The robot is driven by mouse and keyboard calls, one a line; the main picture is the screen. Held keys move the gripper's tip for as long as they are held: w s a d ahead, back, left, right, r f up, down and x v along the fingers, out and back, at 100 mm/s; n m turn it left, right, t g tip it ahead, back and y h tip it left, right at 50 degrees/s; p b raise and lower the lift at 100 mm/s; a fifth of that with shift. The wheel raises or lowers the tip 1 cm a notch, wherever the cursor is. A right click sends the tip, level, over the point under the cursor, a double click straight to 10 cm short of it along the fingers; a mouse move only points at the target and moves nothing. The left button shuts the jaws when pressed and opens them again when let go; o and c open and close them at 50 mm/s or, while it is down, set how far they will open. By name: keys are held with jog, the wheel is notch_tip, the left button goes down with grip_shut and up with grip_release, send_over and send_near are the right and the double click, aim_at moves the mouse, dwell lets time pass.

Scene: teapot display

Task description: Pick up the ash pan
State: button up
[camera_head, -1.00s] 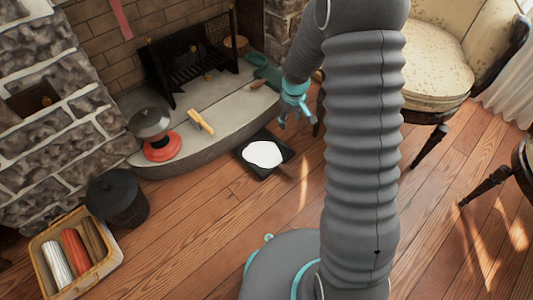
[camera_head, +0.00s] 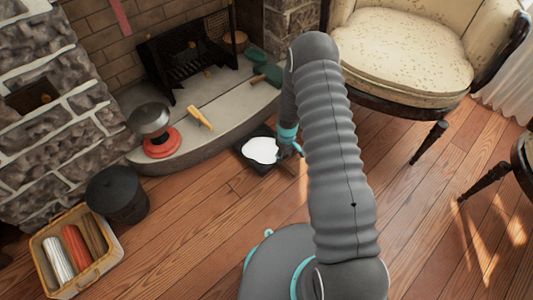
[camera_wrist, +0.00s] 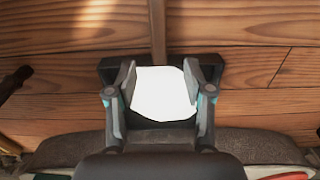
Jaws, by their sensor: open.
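The ash pan (camera_head: 258,168) is a dark, square-cornered tray on the wood floor in front of the hearth, filled with white material. Its brown handle (camera_wrist: 158,35) extends away from the hearth. My gripper (camera_head: 288,152) is low at the right side of the pan in the head view, partly hidden by my arm. In the wrist view, my open fingers (camera_wrist: 160,80) are above the pan (camera_wrist: 106,70), spread across its white area, with the handle beyond them. The pan appears to be resting on the floor. I cannot tell whether the fingers touch it.
A black bucket (camera_head: 117,196) and a log basket (camera_head: 108,262) stand left. An armchair (camera_head: 405,50) stands right. Floor in front is clear.

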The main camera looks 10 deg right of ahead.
aim_at(284, 164)
jog(key=shift+d+f+b, duration=0.15)
jog(key=shift+f+b, duration=0.15)
jog(key=shift+f, duration=3.45)
grip_shut()
